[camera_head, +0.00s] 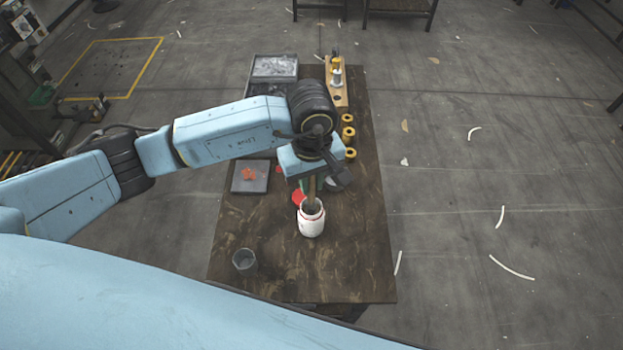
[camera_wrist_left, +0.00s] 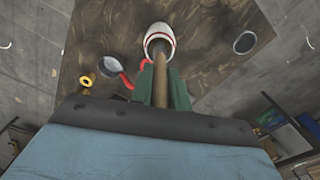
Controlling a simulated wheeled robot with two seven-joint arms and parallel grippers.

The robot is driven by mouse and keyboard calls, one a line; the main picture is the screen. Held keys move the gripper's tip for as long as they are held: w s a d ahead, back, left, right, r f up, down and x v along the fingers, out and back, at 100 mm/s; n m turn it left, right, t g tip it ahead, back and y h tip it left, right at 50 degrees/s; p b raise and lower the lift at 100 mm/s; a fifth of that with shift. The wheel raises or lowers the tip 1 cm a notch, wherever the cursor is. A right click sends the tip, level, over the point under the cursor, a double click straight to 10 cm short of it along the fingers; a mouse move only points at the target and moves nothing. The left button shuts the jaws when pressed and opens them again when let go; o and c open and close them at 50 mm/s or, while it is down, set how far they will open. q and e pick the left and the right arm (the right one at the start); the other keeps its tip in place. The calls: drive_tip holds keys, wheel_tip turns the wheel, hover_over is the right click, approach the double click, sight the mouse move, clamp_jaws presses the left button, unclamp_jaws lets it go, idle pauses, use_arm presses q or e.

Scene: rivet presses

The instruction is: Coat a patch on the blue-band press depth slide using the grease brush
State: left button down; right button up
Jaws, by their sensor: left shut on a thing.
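My left gripper (camera_head: 317,184) is above the wooden table and points down. It is shut on the brown wooden handle of the grease brush (camera_head: 311,188). The handle also shows between the green fingers in the left wrist view (camera_wrist_left: 160,76). Its lower end goes into the mouth of a white pot with red rings (camera_head: 311,222), which stands upright on the table. The pot also shows in the left wrist view (camera_wrist_left: 158,42). The bristles are hidden inside the pot. I cannot make out the blue-band press or its depth slide. My right gripper is not in view.
A grey cup (camera_head: 244,262) stands at the table's front left. The table's front right is clear.

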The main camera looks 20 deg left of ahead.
use_arm(q)
drive_tip(key=shift+s+f+b, duration=0.1)
drive_tip(key=shift+f+b, duration=0.05)
drive_tip(key=shift+b, duration=0.2)
idle(1.1)
drive_tip(key=shift+r+p, duration=1.65)
drive_tip(key=shift+r, duration=1.95)
